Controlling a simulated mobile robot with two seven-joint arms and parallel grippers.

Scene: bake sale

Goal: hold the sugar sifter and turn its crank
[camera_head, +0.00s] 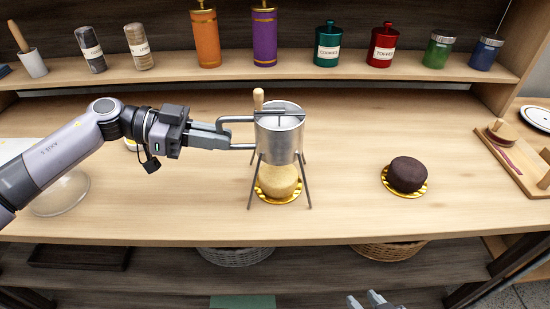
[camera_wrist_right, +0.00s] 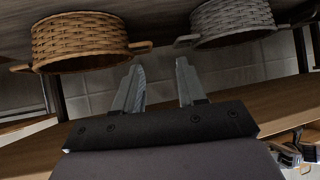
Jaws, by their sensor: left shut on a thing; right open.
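The sugar sifter (camera_head: 279,138) is a grey metal drum on thin splayed legs, standing upright on the wooden counter. Its side handle (camera_head: 224,131) is a bent metal bar on the left. My left gripper (camera_head: 228,138) is shut on that handle. The crank's wooden knob (camera_head: 258,98) stands up at the back left of the drum's top. A pale round cake (camera_head: 278,181) on a gold board sits under the drum, between the legs. My right gripper (camera_head: 372,300) is low at the bottom edge, below the counter front, and is open and empty in the right wrist view (camera_wrist_right: 160,85).
A dark chocolate cake (camera_head: 407,174) on a gold board stands to the right. A glass dish (camera_head: 60,194) lies at left. A back shelf (camera_head: 340,66) holds jars and canisters. Baskets (camera_wrist_right: 80,42) sit below the counter. The counter between sifter and chocolate cake is clear.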

